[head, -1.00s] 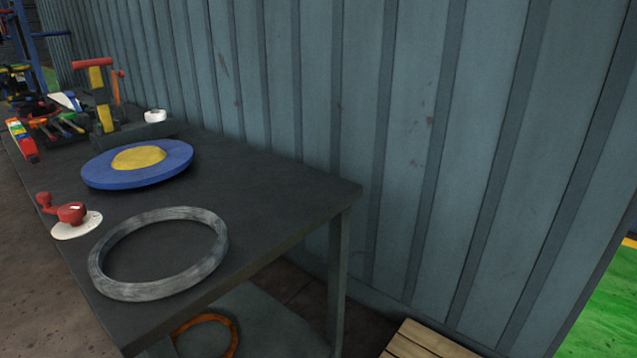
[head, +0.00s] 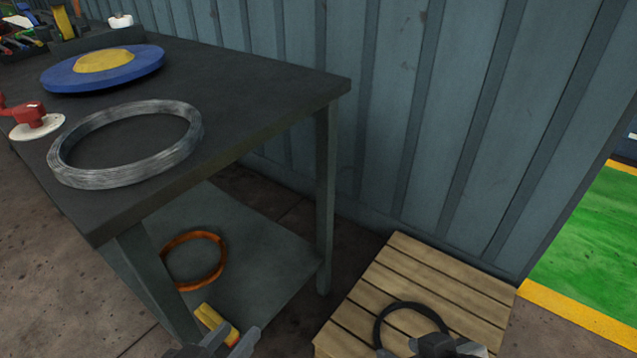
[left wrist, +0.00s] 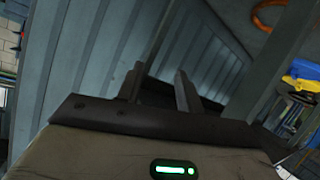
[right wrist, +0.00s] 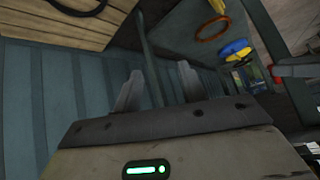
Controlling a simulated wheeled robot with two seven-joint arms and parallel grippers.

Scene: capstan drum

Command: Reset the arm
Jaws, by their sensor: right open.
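My left gripper (head: 215,342) shows at the bottom edge of the head view, just in front of a yellow object (head: 212,320) by the table's lower shelf. In the left wrist view its two fingers (left wrist: 160,85) stand apart with nothing between them. My right gripper (head: 440,346) shows at the bottom of the head view, in front of a black ring (head: 387,318) on a wooden pallet (head: 440,280), and hides part of the ring. In the right wrist view its fingers (right wrist: 158,85) are apart and empty. I cannot tell whether either gripper touches anything.
A dark table (head: 265,80) stands at left, holding a grey wire coil (head: 125,170), a blue disc (head: 75,78) with yellow centre and a red crank (head: 30,116). An orange ring (head: 222,268) lies on the lower shelf (head: 265,245). A corrugated wall (head: 400,130) closes the back.

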